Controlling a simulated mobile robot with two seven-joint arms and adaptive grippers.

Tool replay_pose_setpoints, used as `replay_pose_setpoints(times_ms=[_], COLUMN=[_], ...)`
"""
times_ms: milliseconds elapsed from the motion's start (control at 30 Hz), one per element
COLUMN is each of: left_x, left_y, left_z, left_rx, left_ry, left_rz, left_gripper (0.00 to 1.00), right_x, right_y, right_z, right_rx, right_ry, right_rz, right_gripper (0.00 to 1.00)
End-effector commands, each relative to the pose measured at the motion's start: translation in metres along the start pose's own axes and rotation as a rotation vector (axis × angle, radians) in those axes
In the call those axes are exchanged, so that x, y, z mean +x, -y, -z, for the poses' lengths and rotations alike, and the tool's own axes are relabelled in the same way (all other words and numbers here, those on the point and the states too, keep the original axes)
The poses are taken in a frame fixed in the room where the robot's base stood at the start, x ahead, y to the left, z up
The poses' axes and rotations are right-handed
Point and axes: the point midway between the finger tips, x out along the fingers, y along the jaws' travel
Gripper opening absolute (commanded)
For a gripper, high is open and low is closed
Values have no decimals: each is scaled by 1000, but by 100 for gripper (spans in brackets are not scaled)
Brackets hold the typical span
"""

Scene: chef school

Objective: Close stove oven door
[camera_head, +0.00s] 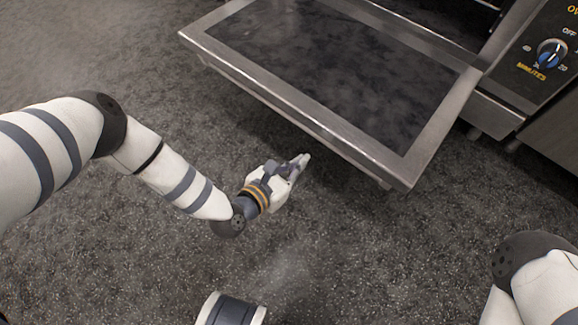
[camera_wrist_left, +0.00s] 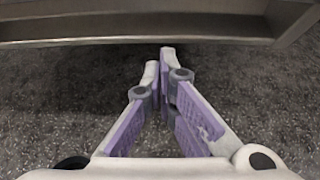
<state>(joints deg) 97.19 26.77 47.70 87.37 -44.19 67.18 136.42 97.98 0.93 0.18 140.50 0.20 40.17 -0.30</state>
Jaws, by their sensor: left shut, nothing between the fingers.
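The oven door (camera_head: 330,70) hangs open, folded down to about level, with a steel frame around a dark glass panel. Its hinge side meets the oven at the upper right. My left gripper (camera_head: 303,160) is below and in front of the door's near edge, apart from it in the picture, with its fingers shut and empty. In the left wrist view the fingertips (camera_wrist_left: 160,58) point toward the door's steel edge (camera_wrist_left: 140,28), which spans the top. My right gripper is not in view; only part of that arm shows at the lower right.
The oven body shows at the upper right, with a control panel (camera_head: 530,75) and a blue-marked timer knob (camera_head: 551,53). Short feet hold it off the speckled grey floor (camera_head: 370,255). The floor in front of and left of the door is clear.

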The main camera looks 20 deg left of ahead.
Motion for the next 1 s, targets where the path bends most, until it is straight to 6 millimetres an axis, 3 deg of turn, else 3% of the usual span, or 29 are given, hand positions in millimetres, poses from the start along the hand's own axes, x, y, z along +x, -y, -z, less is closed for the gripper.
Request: replay_pose_setpoints(times_ms=[200,300,433,867,1000], left_x=[49,42,36,34,31], left_y=[1,0,0,1,0], left_z=[4,-19,-34,-37,-46], left_rx=[0,0,1,1,2], left_ry=[-2,1,0,-4,-12], left_rz=[1,1,1,1,1], left_gripper=[0,0,0,0,0], right_x=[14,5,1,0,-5], right_y=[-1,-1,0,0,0], right_z=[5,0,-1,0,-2], right_rx=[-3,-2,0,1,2], right_ry=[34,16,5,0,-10], right_rz=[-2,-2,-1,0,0], right_gripper=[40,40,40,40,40])
